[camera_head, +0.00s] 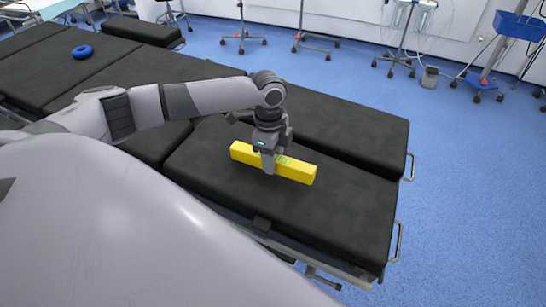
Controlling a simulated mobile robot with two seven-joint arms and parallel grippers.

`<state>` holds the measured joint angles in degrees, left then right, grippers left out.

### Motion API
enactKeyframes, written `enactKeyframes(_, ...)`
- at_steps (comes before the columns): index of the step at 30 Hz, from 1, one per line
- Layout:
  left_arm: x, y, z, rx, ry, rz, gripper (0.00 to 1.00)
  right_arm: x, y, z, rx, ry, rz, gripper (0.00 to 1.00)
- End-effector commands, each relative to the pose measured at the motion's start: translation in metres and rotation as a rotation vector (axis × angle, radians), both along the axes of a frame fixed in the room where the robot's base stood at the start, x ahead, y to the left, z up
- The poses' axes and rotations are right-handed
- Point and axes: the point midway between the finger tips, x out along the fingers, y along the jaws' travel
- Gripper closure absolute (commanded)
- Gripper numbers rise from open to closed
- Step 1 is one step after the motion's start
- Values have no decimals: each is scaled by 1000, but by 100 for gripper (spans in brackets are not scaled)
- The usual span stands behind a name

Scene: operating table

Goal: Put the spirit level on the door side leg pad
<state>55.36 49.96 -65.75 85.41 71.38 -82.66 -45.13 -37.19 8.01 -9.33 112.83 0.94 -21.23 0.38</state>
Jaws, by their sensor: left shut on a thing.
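The spirit level is a long yellow bar (299,171) with a greenish patch near its middle. It lies level over the near leg pad (330,218) of the black operating table; I cannot tell whether it touches the pad. My left gripper (268,163) points down over the bar and is shut on it around its middle, hiding part of it. The other leg pad (350,130) lies behind, across a narrow gap, and is bare. My right gripper is not in view.
A blue ring (82,52) lies on the far left part of the table. Metal side rails (396,242) stick out at the right end. Wheeled stands (398,45) and a blue bin (519,26) stand at the back. The blue floor to the right is clear.

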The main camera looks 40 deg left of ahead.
Motion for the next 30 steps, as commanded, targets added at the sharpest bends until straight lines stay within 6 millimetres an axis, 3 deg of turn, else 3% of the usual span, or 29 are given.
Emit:
enactKeyframes(12,0,0,-10,-1,-1,1,99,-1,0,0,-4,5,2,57)
enactKeyframes(13,0,0,-11,0,0,1,58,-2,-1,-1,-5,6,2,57)
enactKeyframes(15,0,0,-11,0,-1,1,36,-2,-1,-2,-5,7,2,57)
enactKeyframes(25,0,0,-9,0,-2,0,36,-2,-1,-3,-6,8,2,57)
enactKeyframes(30,1,1,8,0,-3,0,36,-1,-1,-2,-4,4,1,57)
